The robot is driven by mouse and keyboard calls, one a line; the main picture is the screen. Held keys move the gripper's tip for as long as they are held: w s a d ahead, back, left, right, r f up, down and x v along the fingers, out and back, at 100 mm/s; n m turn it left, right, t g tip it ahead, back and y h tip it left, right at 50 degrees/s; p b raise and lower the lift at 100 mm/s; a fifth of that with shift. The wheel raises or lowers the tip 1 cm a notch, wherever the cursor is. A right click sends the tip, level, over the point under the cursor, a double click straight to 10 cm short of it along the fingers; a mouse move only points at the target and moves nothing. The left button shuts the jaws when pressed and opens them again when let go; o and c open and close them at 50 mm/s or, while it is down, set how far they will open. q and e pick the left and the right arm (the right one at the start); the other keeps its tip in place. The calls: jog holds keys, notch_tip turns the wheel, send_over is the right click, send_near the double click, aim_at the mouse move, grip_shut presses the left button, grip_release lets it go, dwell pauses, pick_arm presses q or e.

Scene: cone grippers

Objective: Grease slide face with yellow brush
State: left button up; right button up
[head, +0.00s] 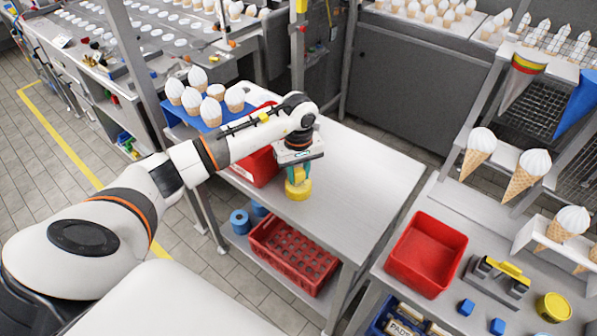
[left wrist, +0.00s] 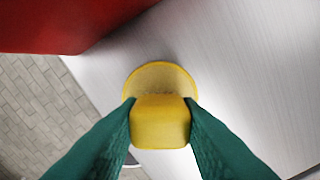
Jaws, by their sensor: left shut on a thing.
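My left gripper (head: 297,173), with teal fingers, points down over the metal table and is shut on a yellow piece (head: 298,190) with a round base. In the left wrist view, the fingers (left wrist: 160,120) press both sides of its blocky yellow top (left wrist: 160,125), above the wider round base. It may be the yellow brush; its underside is hidden, and I cannot tell whether it touches the table. A dark fixture (head: 490,283) with a yellow bar (head: 505,267) stands on the right bench; I cannot tell which part is a slide face. My right gripper is out of view.
A red bin (head: 255,165) stands just left of my left gripper on the metal table (head: 360,170). A blue tray (head: 228,118) of cones lies behind. The right bench holds a red tray (head: 426,252), a yellow tin (head: 553,307) and blue blocks (head: 466,307). The table's right part is clear.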

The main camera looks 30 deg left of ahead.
aim_at(299, 170)
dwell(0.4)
pick_arm(q)
jog(key=shift+r+p, duration=0.5)
jog(key=shift+r, duration=0.35)
jog(key=shift+r+p, duration=1.2)
jog(key=shift+r, duration=1.4)
